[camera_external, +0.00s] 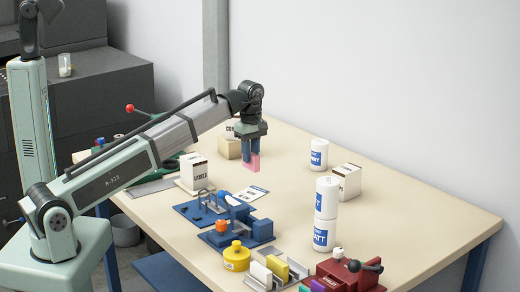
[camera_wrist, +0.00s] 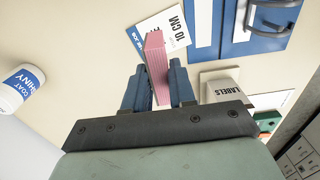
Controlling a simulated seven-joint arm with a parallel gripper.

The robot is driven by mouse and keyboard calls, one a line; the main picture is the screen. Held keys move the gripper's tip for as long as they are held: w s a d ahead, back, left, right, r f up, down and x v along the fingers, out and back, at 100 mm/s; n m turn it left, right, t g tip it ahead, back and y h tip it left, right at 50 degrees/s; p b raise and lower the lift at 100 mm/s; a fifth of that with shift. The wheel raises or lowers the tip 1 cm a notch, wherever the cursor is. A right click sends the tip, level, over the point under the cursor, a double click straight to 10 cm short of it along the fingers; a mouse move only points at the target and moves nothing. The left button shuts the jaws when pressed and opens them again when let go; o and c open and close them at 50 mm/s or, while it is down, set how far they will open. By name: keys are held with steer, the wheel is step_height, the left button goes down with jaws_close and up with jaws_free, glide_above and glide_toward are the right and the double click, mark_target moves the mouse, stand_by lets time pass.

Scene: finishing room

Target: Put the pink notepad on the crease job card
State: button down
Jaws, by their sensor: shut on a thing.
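The pink notepad (camera_external: 254,163) is held upright between the fingers of my gripper (camera_external: 252,153), above the table. In the wrist view the notepad (camera_wrist: 156,62) stands between the two blue fingers of the gripper (camera_wrist: 157,76) and sticks out past their tips. In the external view this card (camera_external: 249,193) lies flat below the gripper, behind the blue fixtures. I cannot read the word crease on any card.
A "LABELS" box (camera_external: 194,171) stands left of the card, and another box (camera_external: 228,148) stands behind the gripper. Blue fixtures (camera_external: 237,232) are in front. White cans (camera_external: 325,213) and a white box (camera_external: 347,181) stand to the right. The table between is clear.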

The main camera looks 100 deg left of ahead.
steer(key=shift+f, duration=4.3)
steer(key=shift+f, duration=0.15)
steer(key=c, duration=0.9)
jaws_free()
step_height(320, 180, up, 12)
steer(key=shift+r, duration=0.15)
